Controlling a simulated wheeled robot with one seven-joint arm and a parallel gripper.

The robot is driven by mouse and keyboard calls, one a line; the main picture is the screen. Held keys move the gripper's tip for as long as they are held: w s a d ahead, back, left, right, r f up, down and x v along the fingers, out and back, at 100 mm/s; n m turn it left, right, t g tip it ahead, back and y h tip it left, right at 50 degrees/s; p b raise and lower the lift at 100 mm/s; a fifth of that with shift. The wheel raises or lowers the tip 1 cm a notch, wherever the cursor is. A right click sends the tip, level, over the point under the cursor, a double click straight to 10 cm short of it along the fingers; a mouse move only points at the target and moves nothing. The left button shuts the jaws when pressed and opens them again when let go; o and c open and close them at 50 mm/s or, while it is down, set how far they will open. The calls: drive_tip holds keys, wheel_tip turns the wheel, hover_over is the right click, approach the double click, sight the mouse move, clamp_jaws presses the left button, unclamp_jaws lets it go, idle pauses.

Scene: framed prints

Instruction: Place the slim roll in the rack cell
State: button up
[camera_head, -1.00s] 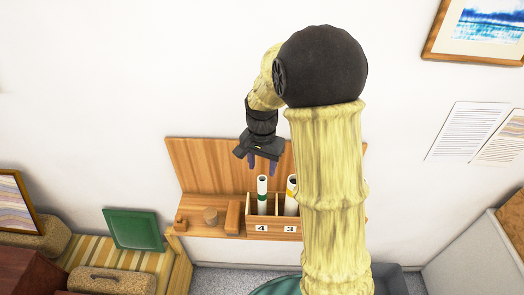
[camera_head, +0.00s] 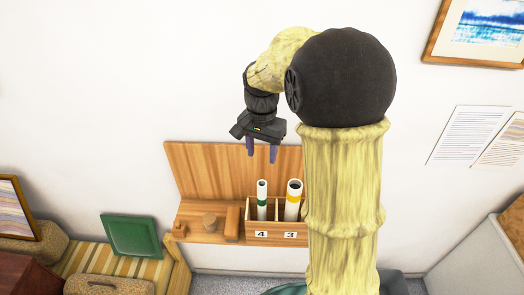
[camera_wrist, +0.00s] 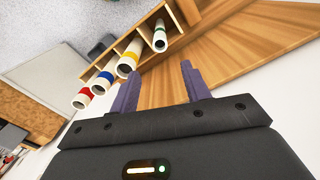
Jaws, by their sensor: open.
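The wooden rack (camera_head: 276,237) stands on the shelf, its front cells labelled 4 and 3. A slim white roll with a green band (camera_head: 262,199) stands upright in the cell labelled 4; it also shows in the wrist view (camera_wrist: 159,37). A thicker roll with a yellow band (camera_head: 293,201) stands in the cell labelled 3. My gripper (camera_head: 262,153) is open and empty, above the green-banded roll in the head view and apart from it. In the wrist view my gripper's fingers (camera_wrist: 160,72) are spread with nothing between them. My arm hides the rack's right part in the head view.
The wrist view also shows a blue-banded roll (camera_wrist: 103,82) and a red-banded roll (camera_wrist: 83,98) in line with the others. A wooden backboard (camera_head: 215,172) rises behind the shelf. A green frame (camera_head: 131,235) leans further left.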

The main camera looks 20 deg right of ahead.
drive_tip(key=shift+s+f, duration=0.1)
drive_tip(key=s+f+n+t, duration=0.1)
drive_tip(key=s+f+n, duration=0.2)
drive_tip(key=s, duration=0.4)
drive_tip(key=s+f+n+t, duration=0.1)
drive_tip(key=s+f+n, duration=0.3)
drive_tip(key=s, duration=0.3)
drive_tip(key=shift+n+t, duration=0.3)
drive_tip(key=shift+n, duration=0.2)
drive_tip(key=shift+s, duration=0.1)
drive_tip(key=shift+f+b, duration=0.5)
drive_tip(key=shift+b, duration=0.05)
drive_tip(key=shift+c, duration=1.2)
drive_tip(key=shift+d, duration=0.1)
